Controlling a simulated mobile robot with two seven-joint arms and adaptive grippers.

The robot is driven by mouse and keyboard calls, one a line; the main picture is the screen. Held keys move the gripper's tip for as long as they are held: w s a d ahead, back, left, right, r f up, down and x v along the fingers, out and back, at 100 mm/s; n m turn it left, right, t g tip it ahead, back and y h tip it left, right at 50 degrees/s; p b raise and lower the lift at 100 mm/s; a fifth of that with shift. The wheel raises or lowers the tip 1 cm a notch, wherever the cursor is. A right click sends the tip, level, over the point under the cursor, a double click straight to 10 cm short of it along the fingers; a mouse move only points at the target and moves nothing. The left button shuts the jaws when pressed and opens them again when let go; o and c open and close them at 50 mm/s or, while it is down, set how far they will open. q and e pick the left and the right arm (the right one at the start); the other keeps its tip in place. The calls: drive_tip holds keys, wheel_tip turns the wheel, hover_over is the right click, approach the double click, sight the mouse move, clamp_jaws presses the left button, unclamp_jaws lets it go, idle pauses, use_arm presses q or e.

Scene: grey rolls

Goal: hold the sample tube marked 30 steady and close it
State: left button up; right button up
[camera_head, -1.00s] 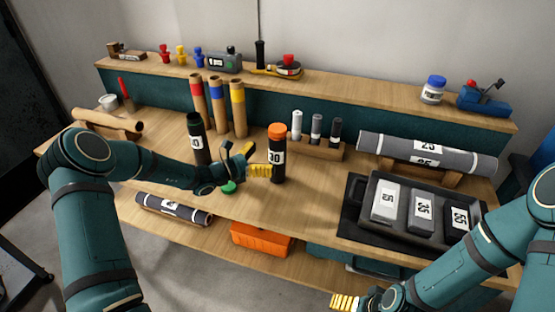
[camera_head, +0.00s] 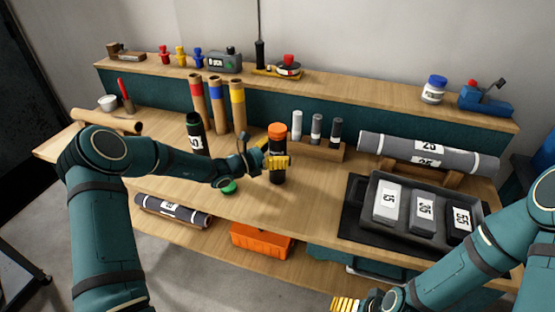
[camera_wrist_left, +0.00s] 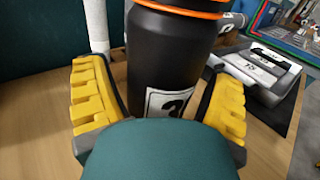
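The sample tube marked 30 (camera_head: 278,176) is black with an orange top (camera_head: 278,130) and stands upright on the bench; I cannot tell how its top is seated. My left gripper (camera_head: 276,161) is at the tube's middle, fingers on either side. In the left wrist view the tube (camera_wrist_left: 168,60) stands between the spread yellow fingers (camera_wrist_left: 165,100), with a gap visible at the left finger; its label is partly hidden by my own wrist. My right gripper (camera_head: 345,303) is low at the front, away from the tube; its finger opening is unclear.
Another black tube (camera_head: 194,125) stands left, and a green cap (camera_head: 229,187) lies near my left wrist. Behind are cardboard tubes (camera_head: 238,108) and a wooden rack (camera_head: 326,150) of small tubes. A black tray (camera_head: 394,238) with labelled blocks is at the right.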

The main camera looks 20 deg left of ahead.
sight(278, 127)
use_arm(q)
drive_tip(key=c, duration=0.9)
wheel_tip(278, 127, up, 10)
drive_tip(key=shift+r+p, duration=0.1)
drive_tip(key=shift+p, duration=1)
